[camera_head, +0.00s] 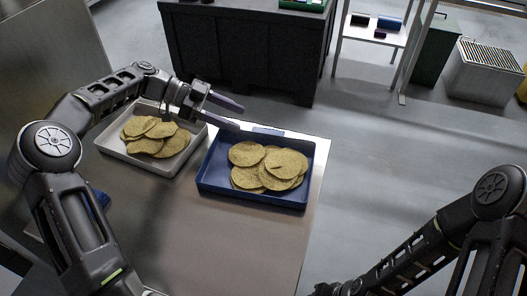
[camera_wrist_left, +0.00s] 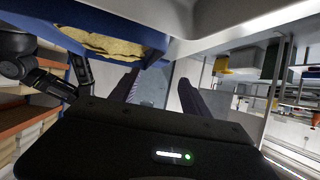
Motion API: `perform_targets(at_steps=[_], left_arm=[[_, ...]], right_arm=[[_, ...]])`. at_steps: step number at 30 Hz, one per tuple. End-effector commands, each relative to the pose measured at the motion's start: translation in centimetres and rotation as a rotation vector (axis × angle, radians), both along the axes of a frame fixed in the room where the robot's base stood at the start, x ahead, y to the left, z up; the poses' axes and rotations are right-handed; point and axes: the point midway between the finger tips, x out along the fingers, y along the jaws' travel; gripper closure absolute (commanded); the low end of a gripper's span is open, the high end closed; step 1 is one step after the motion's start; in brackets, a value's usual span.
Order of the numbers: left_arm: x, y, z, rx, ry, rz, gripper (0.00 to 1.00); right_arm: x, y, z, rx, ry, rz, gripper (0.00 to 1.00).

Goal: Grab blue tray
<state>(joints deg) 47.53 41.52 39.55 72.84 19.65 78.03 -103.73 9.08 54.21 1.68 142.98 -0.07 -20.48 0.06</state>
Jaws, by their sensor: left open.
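The blue tray (camera_head: 208,176) holds several round chips and sits on the metal table's right part. It also shows at the top left of the left wrist view (camera_wrist_left: 150,38). My left gripper (camera_head: 241,116) is open and empty, above the far left side of the blue tray, with its two fingers apart. In the left wrist view its fingers (camera_wrist_left: 158,90) point toward the tray and the table edge; I cannot tell whether they touch the tray. My right arm is at the lower right of the head view; its gripper (camera_head: 325,290) is mostly cut off at the bottom edge.
A white tray (camera_head: 103,146) with several chips stands left of the blue tray, under my left arm. Another blue object (camera_head: 101,198) is partly hidden behind that arm. The table (camera_head: 240,240) is clear in front. A dark cabinet (camera_head: 245,50) stands beyond; floor lies open right.

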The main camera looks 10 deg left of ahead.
Motion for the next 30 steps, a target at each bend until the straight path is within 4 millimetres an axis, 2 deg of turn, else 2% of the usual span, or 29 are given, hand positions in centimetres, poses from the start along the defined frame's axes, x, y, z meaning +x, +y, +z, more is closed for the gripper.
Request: perform_targets(at_steps=[8,16,26,30], left_arm=[[0.0,0.0,0.0,0.000,0.000,0.000,0.46],[0.2,-2.2,-0.9,-0.001,0.000,-0.002,0.46],[0.3,-2.4,-1.1,0.000,0.000,0.000,0.46],[0.3,-3.5,-1.4,-0.001,0.001,-0.003,0.46]], right_arm=[[0.0,0.0,0.0,0.000,0.001,0.000,0.64],[0.0,0.0,0.5,0.000,0.001,0.000,0.64],[0.0,0.0,0.5,0.000,0.000,0.000,0.64],[0.0,0.0,1.1,0.000,0.001,0.000,0.64]])
